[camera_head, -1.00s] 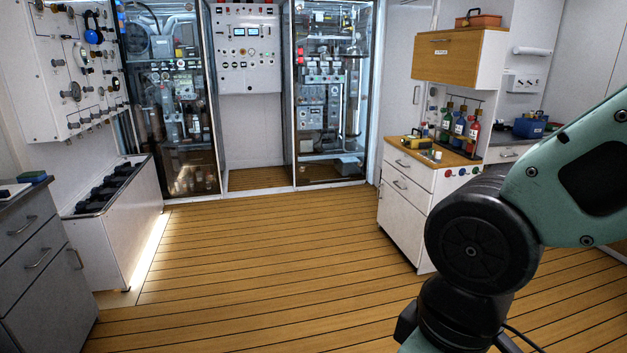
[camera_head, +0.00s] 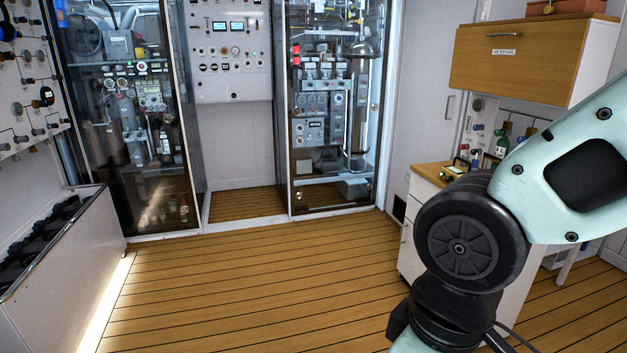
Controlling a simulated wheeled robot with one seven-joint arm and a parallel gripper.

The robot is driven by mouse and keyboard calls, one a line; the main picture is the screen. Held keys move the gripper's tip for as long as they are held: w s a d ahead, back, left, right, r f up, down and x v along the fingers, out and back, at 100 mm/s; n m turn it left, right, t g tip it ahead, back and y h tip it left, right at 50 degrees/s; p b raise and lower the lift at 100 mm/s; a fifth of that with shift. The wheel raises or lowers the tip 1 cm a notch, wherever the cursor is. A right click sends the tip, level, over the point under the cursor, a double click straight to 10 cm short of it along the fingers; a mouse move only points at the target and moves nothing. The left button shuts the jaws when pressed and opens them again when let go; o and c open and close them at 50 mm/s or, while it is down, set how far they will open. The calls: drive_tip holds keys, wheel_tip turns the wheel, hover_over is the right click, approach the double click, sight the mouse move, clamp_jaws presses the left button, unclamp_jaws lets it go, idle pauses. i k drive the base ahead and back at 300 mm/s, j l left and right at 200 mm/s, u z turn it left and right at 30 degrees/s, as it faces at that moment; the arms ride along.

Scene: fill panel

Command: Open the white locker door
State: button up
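A tall white door-like panel (camera_head: 424,80) stands between the right glass cabinet and the counter, with a narrow upright handle (camera_head: 450,107) near its right side. It looks shut, and it is the likeliest match for the white locker door, though no label shows. Its lower part is hidden by the white counter unit (camera_head: 415,215). My gripper is out of view; only my teal and black arm shows at the right, covering much of the counter unit.
Glass-fronted equipment cabinets (camera_head: 335,120) line the back wall. A wooden wall cupboard (camera_head: 520,65) hangs above the counter, where bottles (camera_head: 500,140) stand. A white trough (camera_head: 85,265) is at the left. The plank floor (camera_head: 260,290) ahead is clear.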

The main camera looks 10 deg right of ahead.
sight(427, 115)
drive_tip(key=i, duration=2.05)
drive_tip(key=i+z, duration=0.1)
drive_tip(key=i, duration=0.5)
drive_tip(key=i+j+z, duration=0.15)
drive_tip(key=i, duration=0.45)
drive_tip(key=i+j+z, duration=0.1)
drive_tip(key=i, duration=0.5)
drive_tip(key=i+j+z, duration=0.6)
drive_tip(key=i+z, duration=0.15)
drive_tip(key=i, duration=0.1)
